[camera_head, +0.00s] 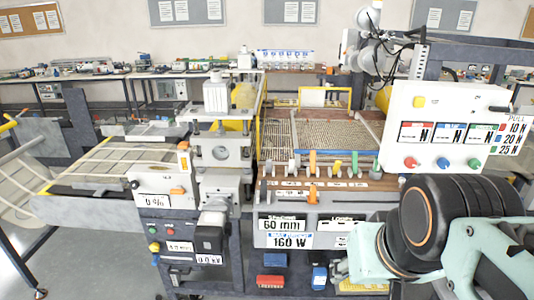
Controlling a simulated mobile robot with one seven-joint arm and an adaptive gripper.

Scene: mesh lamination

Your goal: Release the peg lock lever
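A row of small coloured levers stands along the brown front ledge of the mesh machine in the head view. It includes an orange lever (312,163), a yellow lever (337,167) and green levers (354,164). I cannot tell which of these is the peg lock lever. My black and pale-green arm fills the lower right, apart from the levers in the picture. No gripper fingers can be made out.
A white panel (447,101) with coloured knobs stands at the right, above my arm. A grey press unit (221,150) stands left of the levers. A woven mesh bed (338,134) lies behind them. A sign reading 160 W (289,240) is below.

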